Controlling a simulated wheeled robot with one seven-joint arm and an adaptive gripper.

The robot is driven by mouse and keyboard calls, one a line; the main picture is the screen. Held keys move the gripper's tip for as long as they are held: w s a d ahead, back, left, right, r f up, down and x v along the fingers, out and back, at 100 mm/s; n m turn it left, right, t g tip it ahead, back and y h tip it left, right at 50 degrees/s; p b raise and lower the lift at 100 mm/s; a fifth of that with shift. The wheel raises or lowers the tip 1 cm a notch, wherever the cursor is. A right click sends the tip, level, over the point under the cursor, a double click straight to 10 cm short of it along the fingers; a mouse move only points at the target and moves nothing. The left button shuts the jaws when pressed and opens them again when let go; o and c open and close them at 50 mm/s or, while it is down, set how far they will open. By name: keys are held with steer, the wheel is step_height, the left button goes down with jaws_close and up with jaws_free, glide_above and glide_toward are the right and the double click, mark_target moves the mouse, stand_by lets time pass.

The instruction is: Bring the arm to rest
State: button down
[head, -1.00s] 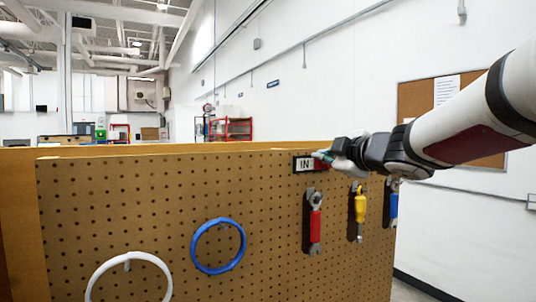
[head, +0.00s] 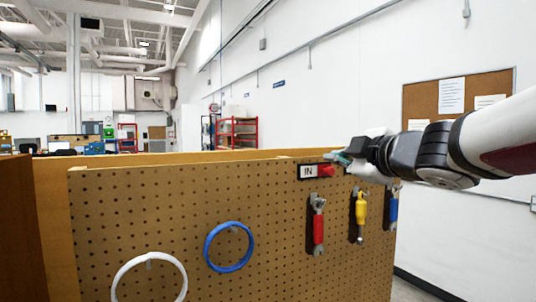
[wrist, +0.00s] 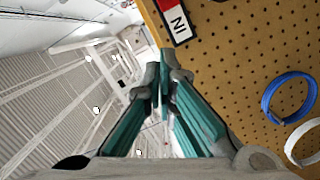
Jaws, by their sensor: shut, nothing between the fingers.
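My gripper (head: 343,157) is at the upper right of the pegboard in the head view, near its top edge and just up and right of the IN label and its red part (head: 326,170). My arm reaches in from the right. In the wrist view, my gripper's teal-lined fingers (wrist: 160,80) come together at their tips with nothing between them. The pegboard (head: 150,215) lies to their right there, and the white IN label (wrist: 179,24) is above and right of the tips, apart from them in the picture.
Red-handled (head: 318,228), yellow-handled (head: 361,210) and blue-handled (head: 393,207) tools hang on the board below my gripper. A blue ring (head: 209,250) and a white ring (head: 116,280) hang further left. A corkboard (head: 420,100) is on the right wall. Space above the board is open.

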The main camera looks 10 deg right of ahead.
steer(key=shift+s, duration=0.25)
steer(key=s+d+f+m+g+h, duration=0.4)
steer(key=s+f+m+h, duration=0.2)
steer(key=s+f+m, duration=0.45)
steer(key=s+a+f+m+g+y, duration=0.1)
steer(key=s+a+f+m+g, duration=0.1)
steer(key=s+f, duration=0.4)
steer(key=s+a+f+m+g+y, duration=0.2)
steer(key=s+a+f+g, duration=0.3)
steer(key=s, duration=0.5)
steer(key=shift+a+f+y, duration=0.3)
steer(key=shift+a+f, duration=0.2)
steer(key=shift+a, duration=0.7)
